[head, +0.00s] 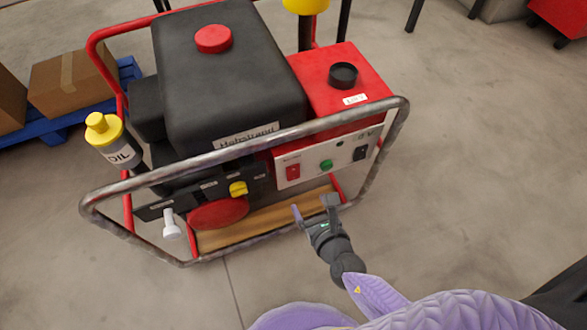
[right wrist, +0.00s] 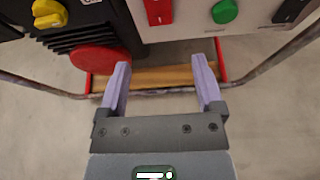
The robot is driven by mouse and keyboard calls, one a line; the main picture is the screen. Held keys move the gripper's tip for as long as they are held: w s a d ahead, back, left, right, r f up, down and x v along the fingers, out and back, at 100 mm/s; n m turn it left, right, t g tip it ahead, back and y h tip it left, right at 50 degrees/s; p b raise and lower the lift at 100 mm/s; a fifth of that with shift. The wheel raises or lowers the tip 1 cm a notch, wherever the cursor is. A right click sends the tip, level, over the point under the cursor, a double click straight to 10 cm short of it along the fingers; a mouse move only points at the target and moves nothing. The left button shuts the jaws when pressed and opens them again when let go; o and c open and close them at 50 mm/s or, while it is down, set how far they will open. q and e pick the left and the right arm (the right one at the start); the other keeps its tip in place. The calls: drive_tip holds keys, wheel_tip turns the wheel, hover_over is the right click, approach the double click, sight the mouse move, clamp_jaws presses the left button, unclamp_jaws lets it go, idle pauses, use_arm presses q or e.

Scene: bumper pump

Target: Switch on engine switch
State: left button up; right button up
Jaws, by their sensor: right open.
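The engine pump (head: 235,80) stands in a metal tube frame, with a black tank and a red cap on top. Its white control panel (head: 330,158) carries a red switch (head: 292,172), a green round button (head: 326,164) and a black switch (head: 360,153). The red switch also shows at the top of the right wrist view (right wrist: 158,10). I cannot tell which of them is the engine switch. My right gripper (head: 313,208) is open and empty, in front of and below the panel, apart from it. My left gripper is not in view.
The frame's tube (head: 240,145) runs across the pump's front, above the panel. A yellow knob (head: 238,188), a white handle (head: 171,226) and an oil bottle (head: 115,145) are to the left. Boxes (head: 70,82) stand on a blue pallet.

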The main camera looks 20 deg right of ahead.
sight(294, 177)
drive_tip(key=b+x, duration=0.4)
drive_tip(key=x, duration=0.3)
drive_tip(key=shift+w+f, duration=0.15)
drive_tip(key=shift+f, duration=0.1)
drive_tip(key=shift+w+f, duration=0.15)
drive_tip(key=shift+w, duration=0.35)
drive_tip(key=shift+w+b, duration=0.3)
drive_tip(key=shift+w, duration=0.1)
drive_tip(key=c, duration=1.1)
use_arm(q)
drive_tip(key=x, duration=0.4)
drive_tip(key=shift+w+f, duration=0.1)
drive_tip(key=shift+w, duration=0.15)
use_arm(e)
clamp_jaws()
drive_tip(key=t+b, duration=0.1)
drive_tip(key=b, duration=0.2)
drive_tip(key=shift+w+f, duration=0.1)
drive_tip(key=shift+f, duration=0.25)
drive_tip(key=t+b, duration=0.2)
drive_tip(key=shift+w+r+b, duration=0.1)
drive_tip(key=shift+b, duration=0.3)
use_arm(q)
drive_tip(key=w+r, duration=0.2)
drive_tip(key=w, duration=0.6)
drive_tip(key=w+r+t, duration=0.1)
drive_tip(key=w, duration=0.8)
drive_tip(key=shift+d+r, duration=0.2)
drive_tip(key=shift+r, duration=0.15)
